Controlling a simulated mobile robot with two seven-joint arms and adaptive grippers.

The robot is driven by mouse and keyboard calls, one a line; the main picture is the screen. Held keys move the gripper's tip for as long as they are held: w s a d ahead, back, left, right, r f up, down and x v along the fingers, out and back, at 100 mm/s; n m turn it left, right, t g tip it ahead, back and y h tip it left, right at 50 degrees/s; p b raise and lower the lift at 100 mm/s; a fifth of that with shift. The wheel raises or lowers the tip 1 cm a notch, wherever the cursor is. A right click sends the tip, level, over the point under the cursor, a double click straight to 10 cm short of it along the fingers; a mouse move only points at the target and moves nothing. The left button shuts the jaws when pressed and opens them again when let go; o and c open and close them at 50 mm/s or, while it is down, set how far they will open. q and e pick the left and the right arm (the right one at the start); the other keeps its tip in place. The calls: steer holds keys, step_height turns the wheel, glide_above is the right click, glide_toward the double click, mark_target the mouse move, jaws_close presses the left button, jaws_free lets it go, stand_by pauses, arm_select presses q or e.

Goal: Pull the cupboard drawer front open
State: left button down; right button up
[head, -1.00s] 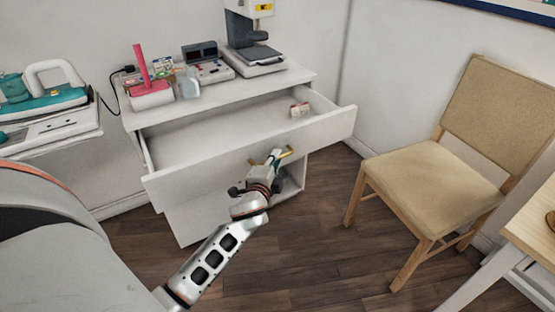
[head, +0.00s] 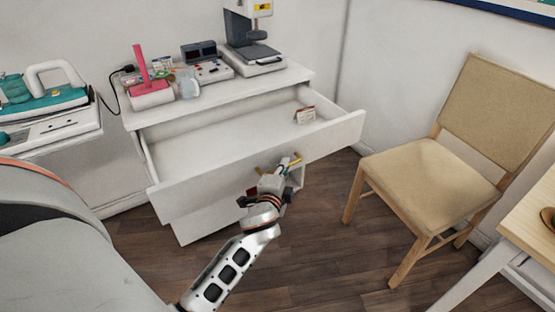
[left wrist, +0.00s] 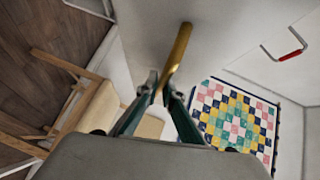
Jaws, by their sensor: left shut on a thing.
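The white cupboard drawer (head: 205,190) stands well open in the head view, with its inside showing from above. Its front carries a brass handle (head: 262,171). My left gripper (head: 283,166) is at the handle in front of the drawer. In the left wrist view, the green-grey fingers (left wrist: 160,95) are shut on the lower end of the curved brass handle (left wrist: 179,50). The fingers and hand hide part of the handle. My right gripper is not in view.
A small card packet (head: 305,115) lies in the drawer. A beige chair (head: 425,175) stands to the right, with wooden floor (head: 320,235) clear between.

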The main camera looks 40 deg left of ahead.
arm_select(q)
steer(key=shift+s+d, duration=0.1)
steer(key=shift+d, duration=0.1)
steer(key=c, duration=2.5)
jaws_free()
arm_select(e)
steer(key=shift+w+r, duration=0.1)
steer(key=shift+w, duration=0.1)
arm_select(q)
steer(key=shift+s, duration=0.1)
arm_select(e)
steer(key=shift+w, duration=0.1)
arm_select(q)
steer(key=v, duration=1.1)
steer(key=shift+s+d+r, duration=0.1)
steer(key=shift+s+d, duration=0.05)
steer(key=shift+s, duration=0.2)
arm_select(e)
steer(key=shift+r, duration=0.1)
